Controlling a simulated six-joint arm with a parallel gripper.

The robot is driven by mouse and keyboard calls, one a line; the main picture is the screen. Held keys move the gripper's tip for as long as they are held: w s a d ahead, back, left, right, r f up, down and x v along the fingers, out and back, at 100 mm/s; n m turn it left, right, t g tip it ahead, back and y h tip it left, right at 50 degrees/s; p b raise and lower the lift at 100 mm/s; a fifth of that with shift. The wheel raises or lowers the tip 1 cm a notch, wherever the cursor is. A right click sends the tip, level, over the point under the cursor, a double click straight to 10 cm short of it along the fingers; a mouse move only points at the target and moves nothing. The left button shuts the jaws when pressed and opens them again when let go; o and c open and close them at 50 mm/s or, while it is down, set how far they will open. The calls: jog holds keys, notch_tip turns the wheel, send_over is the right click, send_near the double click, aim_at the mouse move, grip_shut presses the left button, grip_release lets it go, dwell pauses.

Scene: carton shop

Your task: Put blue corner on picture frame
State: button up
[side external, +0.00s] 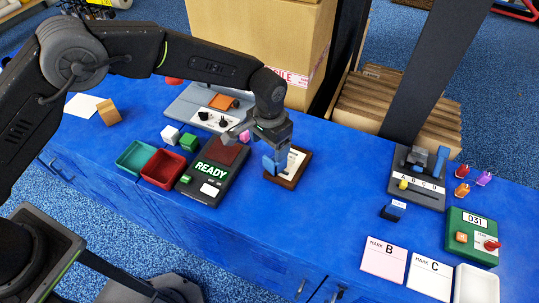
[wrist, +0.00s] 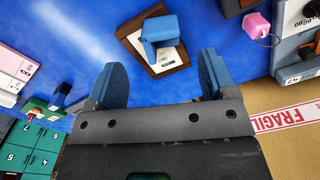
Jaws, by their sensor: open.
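The picture frame (side external: 298,172) is a small brown wooden frame around a pale print and lies on the blue bench. It also shows in the wrist view (wrist: 181,61). A blue corner piece (wrist: 160,30) is over the frame there, covering part of the print; I cannot tell how it is seated on the wood. My gripper (side external: 276,160) points down over the frame in the side view. Its blue fingers (wrist: 162,75) stand apart in the wrist view, with the corner beyond and between their tips, and a gap at each side. The fingers partly hide the frame in the side view.
Left of the frame are a dark READY device (side external: 208,188), a red bin (side external: 164,168) and a teal bin (side external: 137,156). A large carton (side external: 250,35) stands behind. On the right are a lettered rack (side external: 418,195) and a green 031 box (side external: 470,240). The bench front of centre is clear.

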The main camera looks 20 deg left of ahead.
jog(key=shift+r, duration=2.15)
notch_tip(320, 180, up, 10)
jog(key=f+n+t, duration=0.1)
send_over(269, 160)
jog(key=s+a, duration=0.1)
jog(key=a, duration=0.5)
jog(key=s+a+r+n+t, duration=0.1)
jog(key=s+a+r, duration=0.55)
jog(key=r, duration=0.35)
jog(key=s+a+r+n+t, duration=0.1)
jog(key=s+a, duration=0.5)
jog(key=s, duration=0.3)
jog(key=s+a+r+n+t, duration=0.1)
jog(key=s+a+t, duration=0.1)
jog(key=s+a, duration=0.4)
jog(key=s, duration=0.4)
jog(key=shift+s+a+r+n+t, duration=0.15)
jog(key=shift+s+r+n+t, duration=0.05)
jog(key=shift+s+n+t, duration=0.1)
